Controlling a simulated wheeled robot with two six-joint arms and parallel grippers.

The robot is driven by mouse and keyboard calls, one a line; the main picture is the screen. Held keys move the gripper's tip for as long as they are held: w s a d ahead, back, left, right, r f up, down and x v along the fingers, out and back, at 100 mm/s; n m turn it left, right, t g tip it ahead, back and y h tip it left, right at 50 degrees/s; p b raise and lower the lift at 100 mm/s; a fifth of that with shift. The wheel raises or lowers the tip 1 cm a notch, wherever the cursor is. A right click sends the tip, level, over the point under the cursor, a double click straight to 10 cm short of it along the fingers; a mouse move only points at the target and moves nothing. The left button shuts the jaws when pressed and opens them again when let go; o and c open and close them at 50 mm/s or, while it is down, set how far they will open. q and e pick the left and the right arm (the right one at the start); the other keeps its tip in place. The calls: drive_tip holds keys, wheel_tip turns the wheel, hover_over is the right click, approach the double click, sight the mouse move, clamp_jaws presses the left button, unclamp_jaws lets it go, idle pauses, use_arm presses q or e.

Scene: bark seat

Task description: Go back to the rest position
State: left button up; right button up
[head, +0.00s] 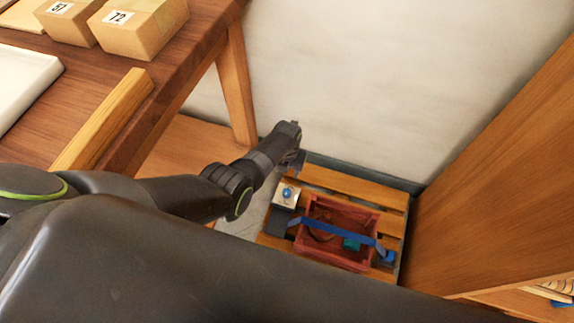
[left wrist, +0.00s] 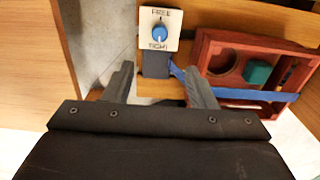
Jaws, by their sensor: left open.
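My left gripper (left wrist: 160,88) is open and empty, with its two dark fingers apart in the left wrist view. In the head view the left gripper (head: 296,160) is at the end of the arm reaching from the left, above the back left of a low wooden pallet (head: 355,185). A small panel with a blue knob (head: 287,194) is just below it, and the panel (left wrist: 160,15) reads FREE and TIGHT in the left wrist view. A red crate (head: 340,215) is on the pallet with a blue strap (head: 335,232) across it. My right gripper is not in view.
A wooden table (head: 195,40) is at the upper left with numbered cardboard boxes (head: 140,28) and a white tray (head: 22,85). A tall wooden panel (head: 490,180) stands to the right of the pallet. A pale wall (head: 390,90) is behind.

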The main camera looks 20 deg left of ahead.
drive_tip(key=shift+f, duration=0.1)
use_arm(q)
drive_tip(key=shift+s, duration=0.1)
idle(0.5)
